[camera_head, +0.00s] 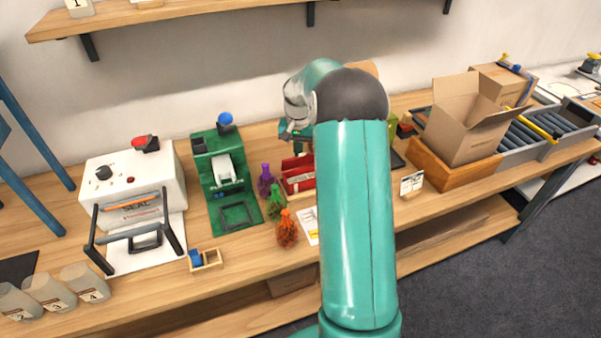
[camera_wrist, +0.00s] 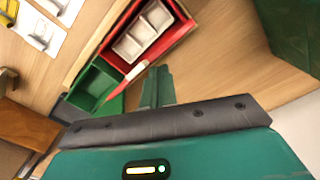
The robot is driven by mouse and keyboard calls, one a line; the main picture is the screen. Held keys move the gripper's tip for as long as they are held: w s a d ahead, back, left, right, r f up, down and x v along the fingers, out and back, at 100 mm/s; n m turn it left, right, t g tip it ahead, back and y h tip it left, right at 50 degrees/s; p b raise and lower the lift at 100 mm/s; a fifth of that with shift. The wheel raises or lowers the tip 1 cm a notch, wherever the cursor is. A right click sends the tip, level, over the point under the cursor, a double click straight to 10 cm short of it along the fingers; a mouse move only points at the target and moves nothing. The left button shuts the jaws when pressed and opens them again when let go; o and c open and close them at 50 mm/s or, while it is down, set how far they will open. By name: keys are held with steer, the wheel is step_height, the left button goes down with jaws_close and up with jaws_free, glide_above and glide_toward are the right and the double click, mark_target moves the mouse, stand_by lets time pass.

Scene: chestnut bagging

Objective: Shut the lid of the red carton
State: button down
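The red carton (camera_head: 299,184) sits on the bench left of my arm in the head view, partly hidden by the arm. In the wrist view the red carton (camera_wrist: 187,20) is open at the upper middle, with a white divided insert (camera_wrist: 143,32) inside. A thin pale strip with a red end (camera_wrist: 137,72) runs along its near side; I cannot tell whether it is the lid's edge. My gripper (camera_wrist: 159,72) shows its teal fingers close together with no gap and nothing between them, near that strip. Whether it touches the carton is unclear.
A green open box (camera_wrist: 94,86) adjoins the carton in the wrist view. In the head view, purple, green and orange net bags (camera_head: 286,230) stand left of the carton. A green machine (camera_head: 220,165) and a white sealer (camera_head: 130,185) stand further left. A cardboard box (camera_head: 465,125) is right.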

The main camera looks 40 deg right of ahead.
step_height(320, 180, up, 7)
steer(key=shift+s, duration=0.15)
stand_by(0.9)
steer(key=shift+a, duration=0.1)
stand_by(0.8)
